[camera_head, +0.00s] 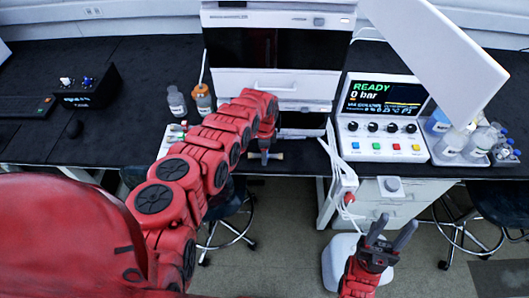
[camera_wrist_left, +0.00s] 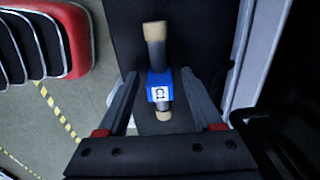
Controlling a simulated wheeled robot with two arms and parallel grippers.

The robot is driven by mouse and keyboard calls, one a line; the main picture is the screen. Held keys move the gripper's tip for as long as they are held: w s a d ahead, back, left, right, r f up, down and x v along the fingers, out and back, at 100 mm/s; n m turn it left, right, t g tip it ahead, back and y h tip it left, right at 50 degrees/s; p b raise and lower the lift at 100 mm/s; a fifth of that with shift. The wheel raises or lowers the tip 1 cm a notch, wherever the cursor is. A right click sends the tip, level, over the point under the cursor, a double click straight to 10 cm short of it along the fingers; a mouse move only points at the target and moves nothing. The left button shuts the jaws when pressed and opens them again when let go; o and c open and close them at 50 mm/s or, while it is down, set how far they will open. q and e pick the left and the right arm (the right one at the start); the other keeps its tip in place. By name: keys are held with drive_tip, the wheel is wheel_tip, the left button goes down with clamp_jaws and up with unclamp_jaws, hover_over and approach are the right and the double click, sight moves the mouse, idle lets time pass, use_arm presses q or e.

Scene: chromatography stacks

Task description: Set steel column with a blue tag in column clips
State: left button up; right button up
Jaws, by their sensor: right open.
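The steel column with a blue tag (camera_wrist_left: 159,90) lies on the dark bench. It has tan ends, and the tag carries a white label with a dark symbol. One tan end shows small in the head view (camera_head: 278,156), mostly hidden by my left gripper. My left gripper (camera_head: 264,158) is at the bench's front edge. In the left wrist view its open fingers (camera_wrist_left: 158,76) stand on either side of the tag, with a gap on both sides. My right gripper (camera_head: 385,228) is open and empty, low in front of the bench. I cannot make out the column clips.
A white instrument (camera_head: 280,82) with a dark front stands behind my left gripper. Right of it are a control box (camera_head: 381,119) reading READY 0 bar, a raised white panel (camera_head: 437,50) and bottles (camera_head: 452,142). Two bottles (camera_head: 202,99) stand at left. Stools are below.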

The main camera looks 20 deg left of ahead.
use_arm(q)
drive_tip(key=shift+r, duration=0.1)
drive_tip(key=shift+r, duration=0.45)
wheel_tip(320, 180, up, 11)
drive_tip(key=shift+b, duration=0.4)
idle(0.5)
